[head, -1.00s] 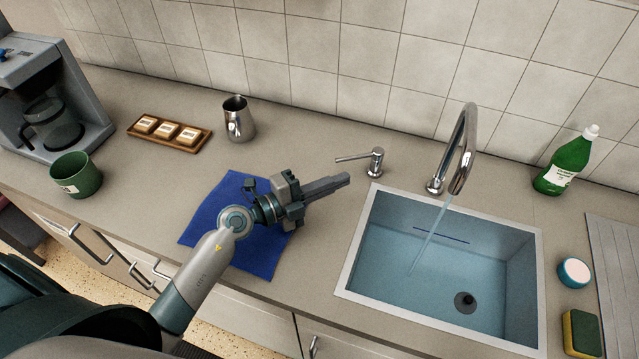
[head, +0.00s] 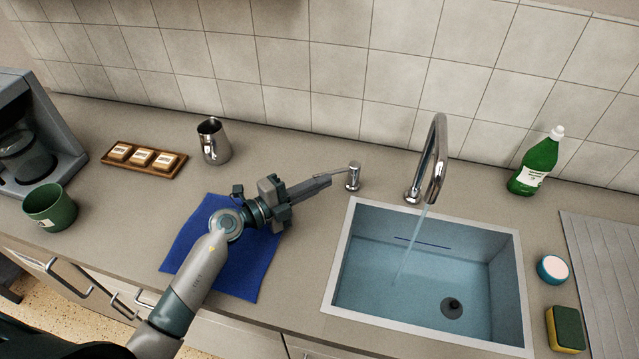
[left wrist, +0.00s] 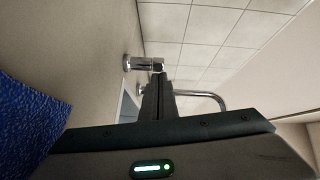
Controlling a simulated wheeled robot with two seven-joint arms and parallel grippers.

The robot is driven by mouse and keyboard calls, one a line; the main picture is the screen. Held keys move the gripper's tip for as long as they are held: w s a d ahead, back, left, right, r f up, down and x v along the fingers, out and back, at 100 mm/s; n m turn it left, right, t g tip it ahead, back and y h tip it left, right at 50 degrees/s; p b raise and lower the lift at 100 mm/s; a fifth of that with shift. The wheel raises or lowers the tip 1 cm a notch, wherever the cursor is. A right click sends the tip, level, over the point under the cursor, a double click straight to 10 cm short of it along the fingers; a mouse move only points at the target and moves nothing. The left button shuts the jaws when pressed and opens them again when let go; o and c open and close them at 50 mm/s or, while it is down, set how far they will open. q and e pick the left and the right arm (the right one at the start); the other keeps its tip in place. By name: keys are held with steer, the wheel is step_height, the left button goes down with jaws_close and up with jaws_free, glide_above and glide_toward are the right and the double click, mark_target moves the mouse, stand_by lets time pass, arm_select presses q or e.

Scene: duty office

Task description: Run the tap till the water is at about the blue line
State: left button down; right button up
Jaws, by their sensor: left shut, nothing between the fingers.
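The chrome tap (head: 436,160) stands behind the sink, and a thin stream of water (head: 408,248) runs from its spout into the sink (head: 338,290). The dark blue line (head: 421,242) is on the sink's back wall; the water level is hard to tell, and the drain (head: 451,308) shows on the floor. The chrome tap lever (head: 353,177) stands left of the sink, its handle pointing left. My left gripper (head: 328,182) is shut and empty, its tips at the lever's handle; I cannot tell whether they touch. In the left wrist view the lever (left wrist: 145,63) is just beyond the fingers (left wrist: 158,98). My right gripper is out of view.
A blue cloth (head: 255,262) lies under my left arm. A steel jug (head: 213,142), a wooden tray (head: 163,170) and a green mug (head: 50,208) stand left. A green bottle (head: 537,163), a round tub (head: 552,269) and a sponge (head: 565,329) are right of the sink.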

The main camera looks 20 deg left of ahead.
mark_target(313, 176)
arm_select(q)
steer(key=shift+w+a+f+m+g+h+b, duration=0.1)
steer(key=shift+w+a+m+g+h+b, duration=0.2)
steer(key=shift+b, duration=0.15)
steer(key=shift+w+a+m+g+h+b, duration=0.2)
steer(key=shift+m+g+h+b, duration=0.35)
steer(key=shift+m+g+h, duration=0.05)
steer(key=shift+w+a, duration=0.2)
steer(key=shift+w+a+g+h, duration=0.3)
steer(key=shift+w+a, duration=0.05)
steer(key=shift+w, duration=0.05)
steer(key=shift+w+a, duration=0.15)
steer(key=shift+d+r, duration=0.2)
steer(key=shift+a, duration=0.15)
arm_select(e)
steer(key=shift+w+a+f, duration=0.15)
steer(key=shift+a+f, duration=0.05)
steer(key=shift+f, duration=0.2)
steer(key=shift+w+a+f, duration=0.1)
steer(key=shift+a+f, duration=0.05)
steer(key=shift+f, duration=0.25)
